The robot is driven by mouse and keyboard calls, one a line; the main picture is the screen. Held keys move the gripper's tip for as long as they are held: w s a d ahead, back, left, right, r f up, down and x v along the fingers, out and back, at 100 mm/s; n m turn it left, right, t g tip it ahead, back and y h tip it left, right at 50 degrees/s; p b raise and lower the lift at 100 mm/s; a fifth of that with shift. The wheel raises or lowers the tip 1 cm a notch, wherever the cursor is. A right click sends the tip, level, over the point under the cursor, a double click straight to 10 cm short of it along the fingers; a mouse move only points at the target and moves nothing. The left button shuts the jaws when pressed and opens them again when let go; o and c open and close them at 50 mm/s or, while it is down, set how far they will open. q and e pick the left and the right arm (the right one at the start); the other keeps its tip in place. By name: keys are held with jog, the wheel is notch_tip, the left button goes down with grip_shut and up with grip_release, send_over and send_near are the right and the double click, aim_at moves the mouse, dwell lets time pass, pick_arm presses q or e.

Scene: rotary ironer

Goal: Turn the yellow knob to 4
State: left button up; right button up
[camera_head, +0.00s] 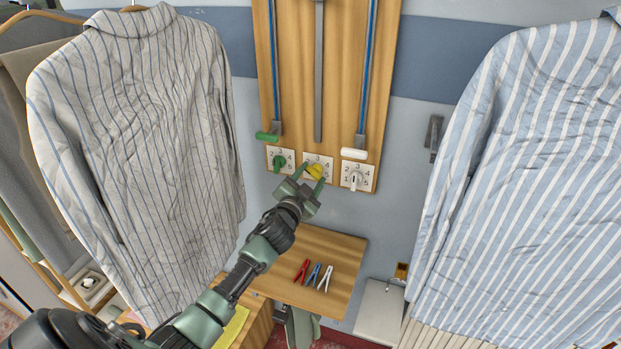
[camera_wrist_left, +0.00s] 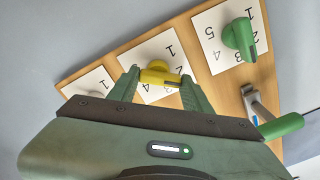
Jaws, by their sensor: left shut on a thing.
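The yellow knob (camera_head: 315,171) sits on the middle numbered dial plate (camera_head: 325,161) at the bottom of the wooden wall board. My left gripper (camera_head: 312,176) reaches up from below, shut on the yellow knob with one finger on each side. In the left wrist view the yellow knob (camera_wrist_left: 160,75) shows between the two fingertips, and the dial plate (camera_wrist_left: 150,55) is partly hidden behind the gripper. The number the knob points at cannot be read clearly. My right gripper is not in view.
A green knob (camera_head: 279,162) and a white knob (camera_head: 354,178) flank the yellow one. Green and white slider handles (camera_head: 354,153) sit above. Striped shirts (camera_head: 140,130) hang on both sides. A small wooden shelf (camera_head: 345,262) below holds clothespins (camera_head: 314,276).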

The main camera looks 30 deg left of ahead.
pick_arm(q)
jog(key=m, duration=0.6)
jog(key=shift+d, duration=0.1)
jog(key=m, duration=0.6)
jog(key=shift+d, duration=0.1)
jog(key=m, duration=0.5)
jog(key=shift+f+p, duration=0.15)
jog(key=shift+p, duration=0.2)
jog(key=m+p, duration=0.1)
jog(key=m, duration=0.4)
jog(key=shift+d+f, duration=0.1)
jog(key=shift+m, duration=0.4)
jog(key=o, duration=1.4)
jog(key=shift+c, duration=0.2)
